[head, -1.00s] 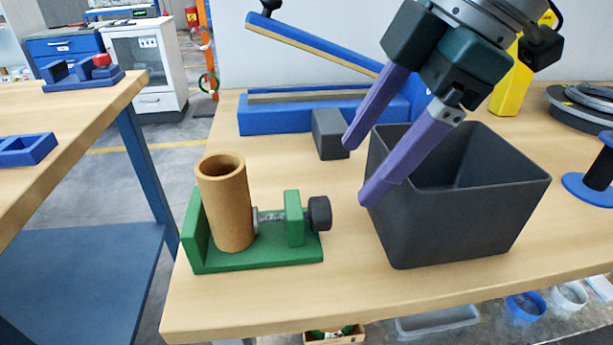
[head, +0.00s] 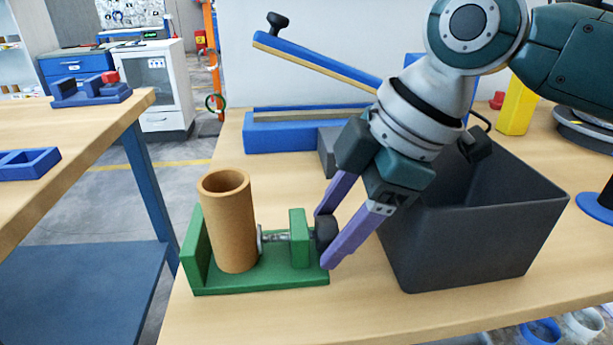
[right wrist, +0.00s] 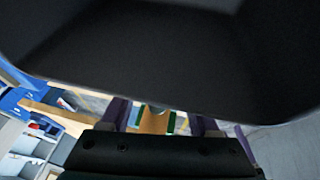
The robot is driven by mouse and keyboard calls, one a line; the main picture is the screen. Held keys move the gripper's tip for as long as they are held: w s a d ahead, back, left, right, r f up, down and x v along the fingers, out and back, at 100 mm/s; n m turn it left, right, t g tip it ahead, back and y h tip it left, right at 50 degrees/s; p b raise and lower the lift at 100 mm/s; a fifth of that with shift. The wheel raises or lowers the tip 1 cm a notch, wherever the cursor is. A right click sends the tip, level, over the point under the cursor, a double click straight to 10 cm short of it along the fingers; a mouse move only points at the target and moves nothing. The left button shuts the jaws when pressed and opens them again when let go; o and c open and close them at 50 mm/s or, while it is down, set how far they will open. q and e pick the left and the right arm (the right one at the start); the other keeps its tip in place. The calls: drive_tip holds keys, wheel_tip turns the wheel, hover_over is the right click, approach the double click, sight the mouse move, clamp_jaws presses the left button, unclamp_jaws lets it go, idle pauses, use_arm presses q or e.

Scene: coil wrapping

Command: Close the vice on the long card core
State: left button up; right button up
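The green vice (head: 290,278) stands near the table's front left edge, with a fixed jaw on its left and a screw post on its right. The long brown card core (head: 230,225) stands upright in it. The screw's metal pad (head: 261,241) is at the core's right side; contact is unclear. My right gripper (head: 322,239) is open, its purple fingers on either side of the dark knob (head: 326,232). Whether they touch it is unclear. In the right wrist view the fingers (right wrist: 157,118) are apart, with the core (right wrist: 154,121) beyond. My left gripper is out of view.
A dark grey bin (head: 470,240) stands right of the vice, partly behind my right gripper. A blue tool with a raised lever (head: 310,62) and a grey block are behind. Another table (head: 60,120) stands left across a gap.

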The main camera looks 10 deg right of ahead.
clamp_jaws()
idle(0.3)
drive_tip(key=shift+w+g, duration=0.1)
drive_tip(key=shift+g, duration=0.5)
drive_tip(key=shift+w+f+m+g+b, duration=0.2)
drive_tip(key=shift+m+g+b, duration=0.1)
drive_tip(key=shift+g+b, duration=0.25)
drive_tip(key=shift+f+g+b, duration=0.15)
drive_tip(key=shift+g+b, duration=0.4)
drive_tip(key=shift+b, duration=0.35)
drive_tip(key=shift+r+g+b, duration=0.25)
drive_tip(key=shift+g+b, duration=0.15)
drive_tip(key=shift+b, duration=0.1)
